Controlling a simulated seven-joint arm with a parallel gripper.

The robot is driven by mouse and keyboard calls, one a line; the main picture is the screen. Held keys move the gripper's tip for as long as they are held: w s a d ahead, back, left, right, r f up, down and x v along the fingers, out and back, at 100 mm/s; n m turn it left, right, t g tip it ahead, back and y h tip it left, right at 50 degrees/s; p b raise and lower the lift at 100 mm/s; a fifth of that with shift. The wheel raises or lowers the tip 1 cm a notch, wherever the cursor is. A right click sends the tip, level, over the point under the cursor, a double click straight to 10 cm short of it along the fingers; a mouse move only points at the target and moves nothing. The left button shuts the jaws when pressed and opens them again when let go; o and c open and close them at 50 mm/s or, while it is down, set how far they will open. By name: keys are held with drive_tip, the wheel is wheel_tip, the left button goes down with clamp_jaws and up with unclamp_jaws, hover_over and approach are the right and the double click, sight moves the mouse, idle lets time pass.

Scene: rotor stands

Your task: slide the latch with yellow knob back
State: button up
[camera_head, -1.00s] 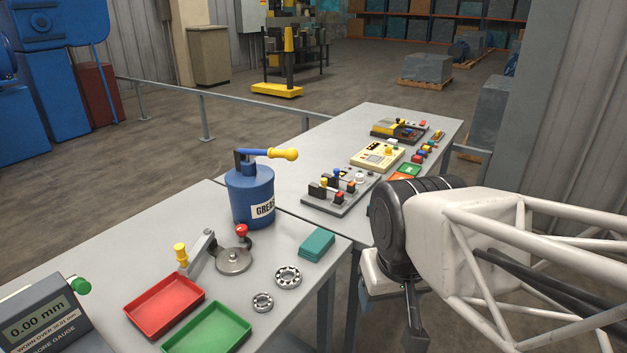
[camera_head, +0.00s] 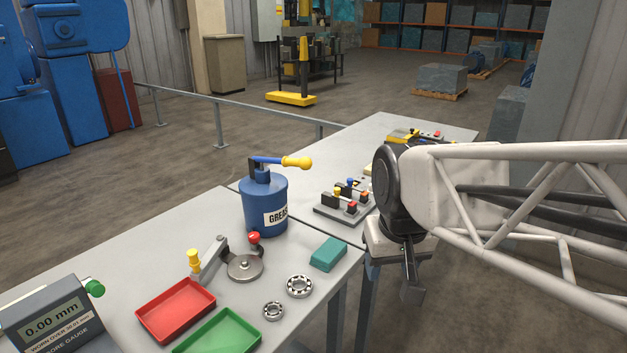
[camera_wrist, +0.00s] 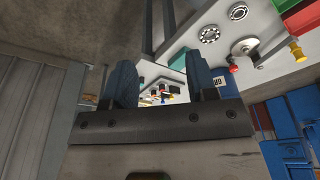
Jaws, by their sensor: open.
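A dark board (camera_head: 328,213) with small blocks and coloured knobs stands on the far table. One of its knobs is yellow (camera_head: 337,191), beside blue and red ones; its right end is partly hidden behind my arm. My gripper (camera_wrist: 160,82) is open and empty, its two dark fingers apart in the wrist view. The knobbed board shows small and far off between them. In the head view my gripper hangs to the right of the board, apart from it, and only part of it shows. I cannot tell how the latch stands.
A blue grease pot (camera_head: 265,205) with a yellow-tipped handle stands left of the board. A crank with another yellow knob (camera_head: 193,258), a red tray (camera_head: 176,310), a green tray (camera_head: 220,335), bearings (camera_head: 299,286) and a teal box (camera_head: 328,254) lie on the near table.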

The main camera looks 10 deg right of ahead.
drive_tip(key=w+r, duration=0.3)
drive_tip(key=w, duration=1.2)
drive_tip(key=g, duration=0.2)
hover_over(337, 188)
drive_tip(key=f, duration=1.4)
drive_tip(key=shift+s, duration=0.35)
drive_tip(key=shift+w+f, duration=0.3)
drive_tip(key=shift+f, duration=0.1)
drive_tip(key=shift+f, duration=3.8)
clamp_jaws()
